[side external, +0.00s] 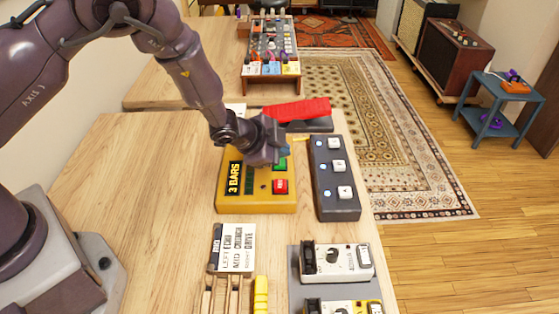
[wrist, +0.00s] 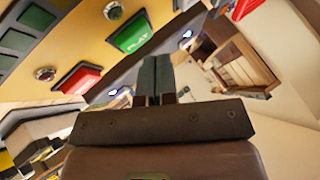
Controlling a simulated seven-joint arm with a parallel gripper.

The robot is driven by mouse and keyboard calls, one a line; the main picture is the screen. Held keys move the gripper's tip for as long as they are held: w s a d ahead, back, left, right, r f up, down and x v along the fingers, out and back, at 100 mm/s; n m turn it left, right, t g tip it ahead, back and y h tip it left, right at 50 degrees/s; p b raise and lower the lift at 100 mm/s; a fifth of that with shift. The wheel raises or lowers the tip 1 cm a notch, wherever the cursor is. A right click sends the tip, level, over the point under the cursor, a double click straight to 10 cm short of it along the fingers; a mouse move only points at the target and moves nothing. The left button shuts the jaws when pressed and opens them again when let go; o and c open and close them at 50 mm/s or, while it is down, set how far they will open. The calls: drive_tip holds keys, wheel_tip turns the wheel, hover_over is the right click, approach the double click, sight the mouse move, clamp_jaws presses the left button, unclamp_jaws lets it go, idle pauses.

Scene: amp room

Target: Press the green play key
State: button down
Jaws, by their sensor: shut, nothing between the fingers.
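The green play key (wrist: 131,34), lettered PLAY, is on the yellow box (wrist: 170,12) in the wrist view. In the side view the green key (side external: 282,164) is partly hidden by my gripper (side external: 279,151), which is over the far right part of the yellow box (side external: 257,204). In the wrist view my gripper (wrist: 154,62) has its two fingers together and empty, to the right of the green key and apart from it in the picture. Its height above the box is hard to tell. A red key (side external: 280,187) is nearer the camera than the green one.
A dark pedal with several white buttons (side external: 324,203) stands right of the yellow box. A red wedge-shaped pedal (side external: 300,110) is behind. A lettered card (side external: 234,248) and white pedal (side external: 345,262) are in front. Bare wood table (side external: 140,170) lies to the left.

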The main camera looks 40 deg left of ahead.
drive_tip(key=shift+f, duration=0.35)
drive_tip(key=shift+f, duration=0.55)
idle(0.8)
drive_tip(key=shift+r, duration=0.95)
drive_tip(key=shift+r, duration=2.5)
drive_tip(key=shift+s, duration=0.1)
